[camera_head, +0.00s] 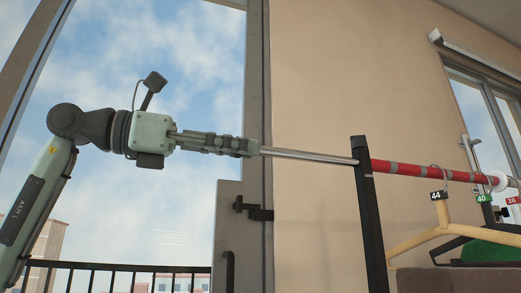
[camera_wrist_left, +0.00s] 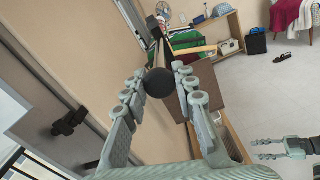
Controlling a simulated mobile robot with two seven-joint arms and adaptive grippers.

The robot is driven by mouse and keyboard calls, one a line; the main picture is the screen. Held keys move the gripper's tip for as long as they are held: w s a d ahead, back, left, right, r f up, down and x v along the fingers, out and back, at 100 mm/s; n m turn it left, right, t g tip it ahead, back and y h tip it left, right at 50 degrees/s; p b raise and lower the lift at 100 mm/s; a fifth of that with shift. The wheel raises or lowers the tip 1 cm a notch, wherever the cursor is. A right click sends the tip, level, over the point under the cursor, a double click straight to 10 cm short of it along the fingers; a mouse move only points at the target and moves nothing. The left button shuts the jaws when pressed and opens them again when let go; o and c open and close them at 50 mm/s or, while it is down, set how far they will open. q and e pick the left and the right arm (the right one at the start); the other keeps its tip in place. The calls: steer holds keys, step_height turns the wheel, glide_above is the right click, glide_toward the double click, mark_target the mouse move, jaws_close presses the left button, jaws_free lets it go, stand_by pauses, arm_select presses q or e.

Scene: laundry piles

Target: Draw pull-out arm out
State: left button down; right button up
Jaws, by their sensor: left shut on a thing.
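The pull-out arm (camera_head: 310,155) is a thin silver rod coming out to the left from a black upright post (camera_head: 371,215), in line with a red rail (camera_head: 410,170). My left gripper (camera_head: 250,147) is shut on the rod's outer end. In the left wrist view, a round black end knob (camera_wrist_left: 160,83) sits between the fingers of the left gripper (camera_wrist_left: 162,74), which partly hide it. A long bare stretch of rod shows between gripper and post. My right gripper (camera_wrist_left: 264,148) shows empty at the lower right of the wrist view, its fingers apart.
Hangers with number tags, one wooden (camera_head: 437,225), hang on the red rail right of the post. A window frame and wall edge (camera_head: 257,100) stand behind the rod. A wooden shelf (camera_wrist_left: 232,30) and open floor (camera_wrist_left: 275,85) show in the wrist view.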

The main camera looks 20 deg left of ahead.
stand_by(0.3)
arm_select(q)
steer(key=c, duration=1.6)
jaws_free()
steer(key=shift+c, duration=0.2)
steer(key=o, duration=0.5)
steer(key=shift+s+a, duration=0.2)
steer(key=shift+a, duration=0.05)
steer(key=shift+c, duration=0.2)
steer(key=shift+d, duration=0.1)
steer(key=v, duration=1.2)
steer(key=shift+w, duration=0.1)
